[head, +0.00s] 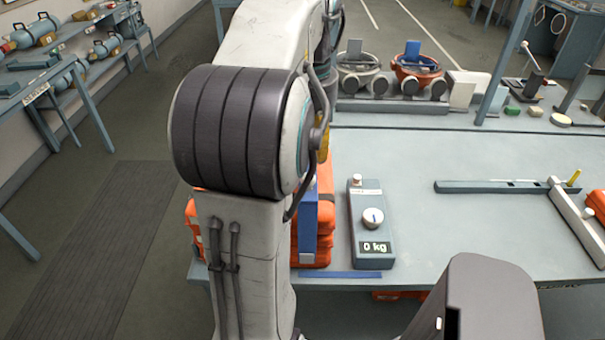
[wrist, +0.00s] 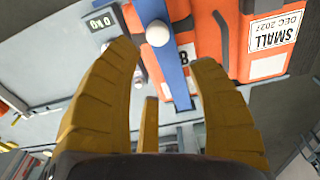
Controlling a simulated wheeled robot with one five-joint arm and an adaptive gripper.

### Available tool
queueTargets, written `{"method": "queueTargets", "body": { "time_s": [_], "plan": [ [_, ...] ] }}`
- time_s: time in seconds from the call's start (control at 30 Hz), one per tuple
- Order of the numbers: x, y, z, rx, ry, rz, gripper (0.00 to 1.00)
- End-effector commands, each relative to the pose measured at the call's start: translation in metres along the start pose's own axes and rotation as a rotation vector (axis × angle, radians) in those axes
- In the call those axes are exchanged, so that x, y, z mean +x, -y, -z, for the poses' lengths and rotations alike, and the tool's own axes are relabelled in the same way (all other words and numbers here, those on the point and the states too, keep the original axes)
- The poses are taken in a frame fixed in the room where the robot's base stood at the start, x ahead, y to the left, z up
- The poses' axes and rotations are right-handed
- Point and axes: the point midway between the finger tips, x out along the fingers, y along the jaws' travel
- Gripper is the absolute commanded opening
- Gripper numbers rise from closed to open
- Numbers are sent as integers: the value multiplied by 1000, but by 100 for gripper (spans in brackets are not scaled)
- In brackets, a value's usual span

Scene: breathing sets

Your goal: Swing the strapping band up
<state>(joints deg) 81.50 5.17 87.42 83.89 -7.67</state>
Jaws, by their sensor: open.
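The blue strapping band (wrist: 172,75) runs over an orange case (wrist: 205,30) in the wrist view, with a white ball knob (wrist: 158,33) on it. In the head view the band (head: 308,228) stands against the front of the orange case (head: 322,225), partly hidden by my arm. Nothing is held. I cannot tell how far the fingertips are from the band. In the head view my arm hides nearly all of the gripper.
A grey box with a dial and a "0 kg" display (head: 371,225) stands right of the case. A flat blue strip (head: 340,274) lies along the bench's front edge. A grey rail (head: 490,187) lies farther right. The bench (head: 450,240) between is clear. Masks stand behind.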

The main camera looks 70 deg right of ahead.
Motion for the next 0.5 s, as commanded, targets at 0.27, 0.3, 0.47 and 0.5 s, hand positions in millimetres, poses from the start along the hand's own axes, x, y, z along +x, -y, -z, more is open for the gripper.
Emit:
{"method": "queueTargets", "body": {
  "time_s": [0.27, 0.3, 0.47, 0.5],
  "plan": [
    [2, 2, -14, -26, 59, 9, 53],
    [4, 2, -15, -31, 64, 10, 53],
    [19, 2, -16, -40, 64, 10, 53],
    [24, 2, -17, -39, 65, 10, 53]
  ]
}}
